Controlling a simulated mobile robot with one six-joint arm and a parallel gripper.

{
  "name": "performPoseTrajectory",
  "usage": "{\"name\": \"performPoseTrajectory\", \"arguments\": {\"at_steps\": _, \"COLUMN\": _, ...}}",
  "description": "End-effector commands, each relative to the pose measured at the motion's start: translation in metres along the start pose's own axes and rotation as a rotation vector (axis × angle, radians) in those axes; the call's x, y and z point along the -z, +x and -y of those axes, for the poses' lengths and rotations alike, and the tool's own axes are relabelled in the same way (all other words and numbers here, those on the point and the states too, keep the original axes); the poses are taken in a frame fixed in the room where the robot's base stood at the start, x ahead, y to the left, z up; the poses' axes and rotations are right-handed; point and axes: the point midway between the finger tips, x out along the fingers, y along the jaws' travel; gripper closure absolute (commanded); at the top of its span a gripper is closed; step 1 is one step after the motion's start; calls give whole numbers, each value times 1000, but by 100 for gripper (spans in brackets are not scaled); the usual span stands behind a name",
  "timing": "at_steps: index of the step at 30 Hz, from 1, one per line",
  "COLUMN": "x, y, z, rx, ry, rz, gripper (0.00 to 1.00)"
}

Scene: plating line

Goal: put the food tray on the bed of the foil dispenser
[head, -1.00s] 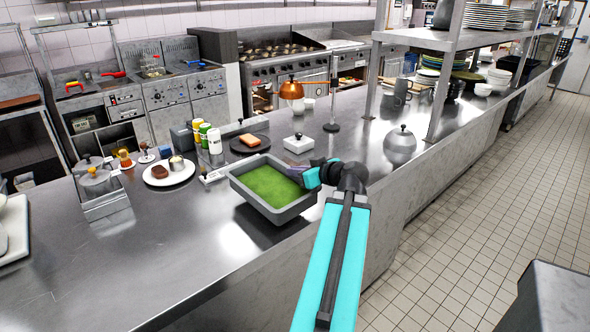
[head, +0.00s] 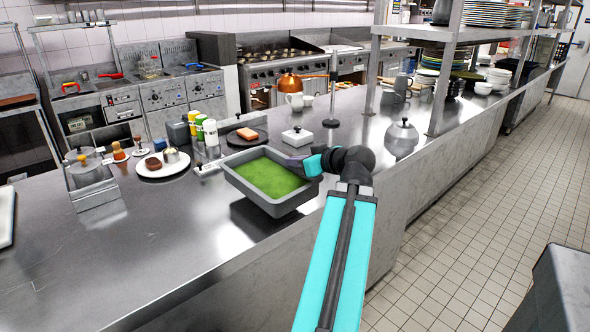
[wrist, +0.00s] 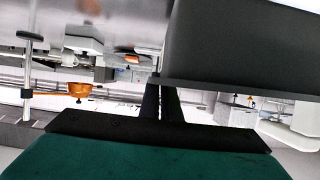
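The food tray (head: 285,208) is a grey rectangular pan with green contents, near the counter's front edge in the head view. My gripper (head: 302,167) is at its right rim, shut on it. A dark reflection under the tray suggests it is held slightly above the counter. In the wrist view the tray's dark wall (wrist: 240,45) fills the upper right, and my gripper's fingers (wrist: 161,100) are close together at its edge. I cannot pick out the foil dispenser with certainty; a low metal device (head: 208,169) sits just left of the tray, partly hidden.
Left of the tray stand a white plate with food (head: 150,172), several bottles (head: 203,130) and a metal box with lidded pots (head: 97,195). Behind are a dark plate (head: 262,138) and a white box (head: 298,138). The front-left counter (head: 130,265) is clear.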

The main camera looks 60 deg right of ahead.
Motion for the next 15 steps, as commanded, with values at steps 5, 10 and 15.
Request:
{"name": "performPoseTrajectory", "arguments": {"at_steps": 5, "x": -4, "y": -2, "z": 3, "rx": -1, "ry": 0, "rz": -3, "gripper": 100}}
{"name": "performPoseTrajectory", "arguments": {"at_steps": 10, "x": -4, "y": -5, "z": 5, "rx": -3, "ry": 1, "rz": -2, "gripper": 100}}
{"name": "performPoseTrajectory", "arguments": {"at_steps": 15, "x": -4, "y": -7, "z": 7, "rx": -3, "ry": 2, "rz": 0, "gripper": 100}}
